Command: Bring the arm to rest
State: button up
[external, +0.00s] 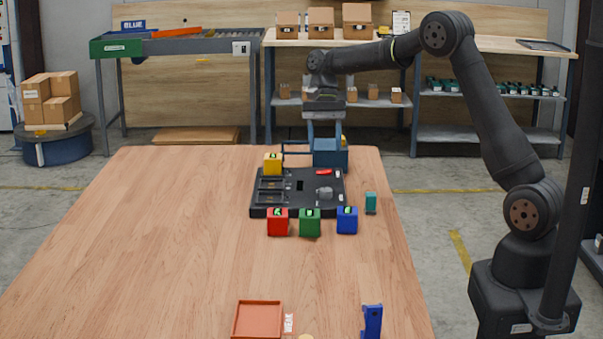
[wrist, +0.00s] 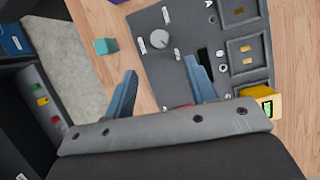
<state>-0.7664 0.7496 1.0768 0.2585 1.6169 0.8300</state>
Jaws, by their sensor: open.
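My gripper (external: 324,141) hangs pointing down over the far part of the wooden table, above the back of a black board. In the wrist view its two blue-grey fingers (wrist: 162,68) stand well apart with nothing between them. The black board (external: 298,207) has framed recesses, a red part and a grey knob (wrist: 159,39). My arm is bent, reaching from its base at right across to the table's far side.
A yellow tote (external: 272,163) is at the board's back left. Red (external: 278,222), green (external: 310,223) and blue (external: 347,220) totes line its front. A teal block (external: 371,203) stands right. An orange tray (external: 258,320) and blue stand (external: 372,322) are nearest. The table's left side is clear.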

send_near(325, 189)
jog(key=x, duration=0.8)
jog(key=shift+d, duration=0.1)
jog(key=shift+s+f, duration=0.15)
jog(key=shift+f, duration=0.15)
jog(key=n+h, duration=0.1)
jog(key=n, duration=0.3)
jog(key=shift+n+h, duration=0.3)
jog(key=shift+h, duration=0.1)
jog(key=n, duration=0.1)
jog(key=n+t+h, duration=0.1)
jog(key=n, duration=0.2)
jog(key=shift+s+a, duration=0.1)
jog(key=shift+a, duration=0.2)
jog(key=n+t+h, duration=0.1)
jog(key=n+t, duration=0.1)
jog(key=n, duration=0.3)
jog(key=shift+s, duration=0.15)
jog(key=n, duration=0.2)
jog(key=n+t, duration=0.1)
jog(key=n, duration=0.1)
jog(key=shift+s+t+h, duration=0.1)
jog(key=shift+t+h, duration=0.2)
